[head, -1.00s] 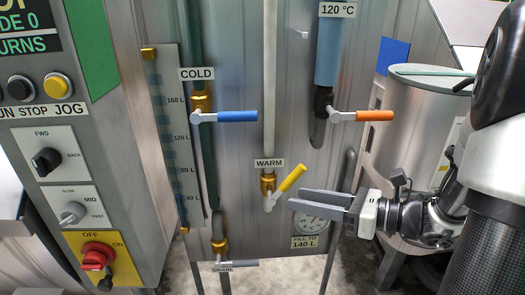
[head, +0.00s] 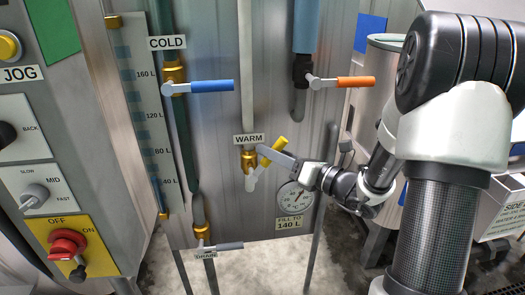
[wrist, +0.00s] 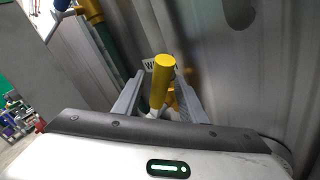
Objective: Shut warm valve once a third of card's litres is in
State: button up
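The warm valve (head: 252,178) has a yellow-gripped lever (head: 277,145) slanting up to the right, below the WARM label (head: 249,139). My gripper (head: 268,155) is at this lever. In the wrist view, the yellow grip (wrist: 163,76) stands between my two open fingers, with a visible gap on at least one side; I cannot tell whether either finger touches it. The card (head: 290,223) reads "FILL TO 140 L". The level gauge (head: 140,120) is marked 40, 80, 120 and 160 L; its liquid level is not clear.
The blue COLD lever (head: 212,86) and the orange lever (head: 355,82) both lie level above. A grey DRAIN lever (head: 229,246) is below. A round dial (head: 294,198) sits just right of the warm valve. A control panel with a red knob (head: 68,246) is at left.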

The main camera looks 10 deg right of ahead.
jog(key=shift+x, duration=2)
grip_shut()
